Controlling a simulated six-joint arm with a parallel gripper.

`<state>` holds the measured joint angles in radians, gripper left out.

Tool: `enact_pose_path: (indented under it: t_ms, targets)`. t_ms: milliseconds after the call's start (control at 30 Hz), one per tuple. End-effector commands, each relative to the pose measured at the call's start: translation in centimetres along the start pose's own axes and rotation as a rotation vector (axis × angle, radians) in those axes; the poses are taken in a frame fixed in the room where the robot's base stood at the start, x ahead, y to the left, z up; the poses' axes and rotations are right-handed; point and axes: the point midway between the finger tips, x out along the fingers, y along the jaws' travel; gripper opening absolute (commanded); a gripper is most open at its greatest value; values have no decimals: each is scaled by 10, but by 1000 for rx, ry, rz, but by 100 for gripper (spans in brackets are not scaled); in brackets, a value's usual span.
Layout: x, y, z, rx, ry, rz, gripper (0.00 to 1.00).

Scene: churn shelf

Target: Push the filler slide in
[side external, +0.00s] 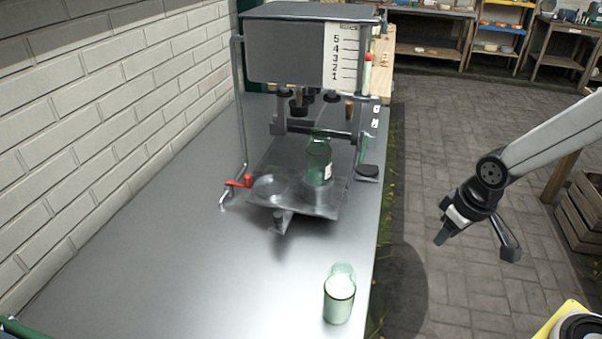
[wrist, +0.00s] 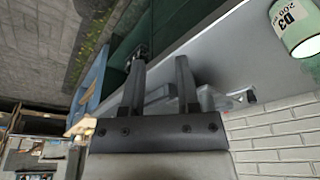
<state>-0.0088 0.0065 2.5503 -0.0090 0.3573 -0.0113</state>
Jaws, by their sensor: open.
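The filler (side external: 290,52) is a grey box on a frame with a 1-to-5 scale. The slide (side external: 322,208), a clear-grey plate, sits low at its front and sticks out towards the camera. A green glass bottle (side external: 318,165) stands upright on the right part of the slide; the left part is bare. A red-handled lever (side external: 240,182) is at the left of the frame. My gripper (side external: 445,234) hangs off the bench's right edge, well apart from the slide. In the wrist view, its two fingers (wrist: 161,58) are apart with nothing gripped.
A filled green glass (side external: 339,298) stands near the bench's front right edge. A labelled green-white container (wrist: 296,28) shows in the wrist view. The metal bench (side external: 180,260) is clear at left. A brick wall (side external: 90,110) bounds it. Shelves (side external: 445,52) stand behind.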

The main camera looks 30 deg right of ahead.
Motion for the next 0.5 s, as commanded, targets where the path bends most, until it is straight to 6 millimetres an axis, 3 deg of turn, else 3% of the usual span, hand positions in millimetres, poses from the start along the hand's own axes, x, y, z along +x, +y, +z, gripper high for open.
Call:
enact_pose_path:
  t_ms: [33, 100, 267, 500]
  targets:
    - [0, -3, -3, -31, -4, 1, 21]
    - [1, -8, -9, -99, -13, 4, 0]
    - [4, -28, -30, -367, -51, 21, 0]
    - [11, -82, -74, -967, -130, 96, 0]
